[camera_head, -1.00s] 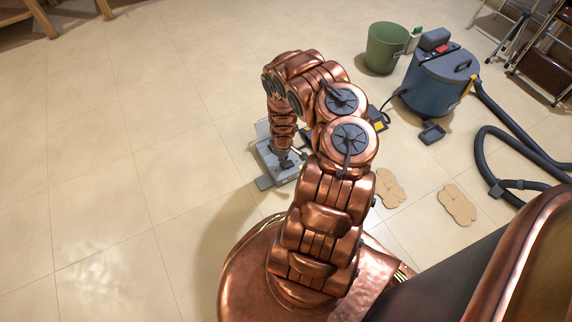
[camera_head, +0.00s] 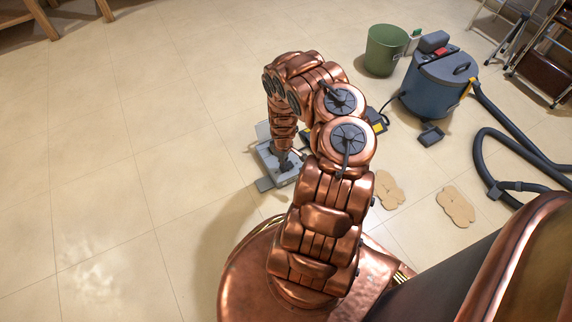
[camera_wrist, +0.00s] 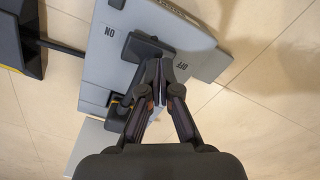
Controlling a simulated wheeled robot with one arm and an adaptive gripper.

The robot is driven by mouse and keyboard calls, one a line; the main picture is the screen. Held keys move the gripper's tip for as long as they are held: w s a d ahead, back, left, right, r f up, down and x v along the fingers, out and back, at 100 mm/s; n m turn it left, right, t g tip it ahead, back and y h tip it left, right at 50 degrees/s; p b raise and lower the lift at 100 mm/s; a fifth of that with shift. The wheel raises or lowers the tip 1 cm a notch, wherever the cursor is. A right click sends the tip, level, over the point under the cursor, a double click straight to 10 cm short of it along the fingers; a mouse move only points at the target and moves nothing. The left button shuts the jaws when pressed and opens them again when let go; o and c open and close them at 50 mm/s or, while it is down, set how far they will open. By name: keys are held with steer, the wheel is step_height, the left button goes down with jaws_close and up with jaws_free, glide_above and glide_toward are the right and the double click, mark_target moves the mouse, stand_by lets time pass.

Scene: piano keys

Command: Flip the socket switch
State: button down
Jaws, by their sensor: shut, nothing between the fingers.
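The grey socket box (camera_head: 266,160) stands on the floor below the end of my arm. In the wrist view the same grey box (camera_wrist: 110,60) shows "ON" and "OFF" printed on its top. A dark switch (camera_wrist: 148,47) sits between the two words, partly hidden behind my fingers. My gripper (camera_wrist: 160,62) is shut and empty, with its fingertips over the switch's lower right edge, towards "OFF". I cannot tell whether they touch it. In the head view my gripper (camera_head: 285,163) is at the box and small. Which way the switch is tipped is unclear.
A black and yellow device (camera_head: 376,121) stands behind my arm, and a cable in the wrist view joins one to the box. A blue vacuum cleaner (camera_head: 438,85) with a black hose, a green bin (camera_head: 385,50) and tan floor pieces (camera_head: 456,206) are to the right. The left floor is clear.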

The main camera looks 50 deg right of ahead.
steer(key=shift+r+p, duration=2.85)
steer(key=shift+p, duration=0.2)
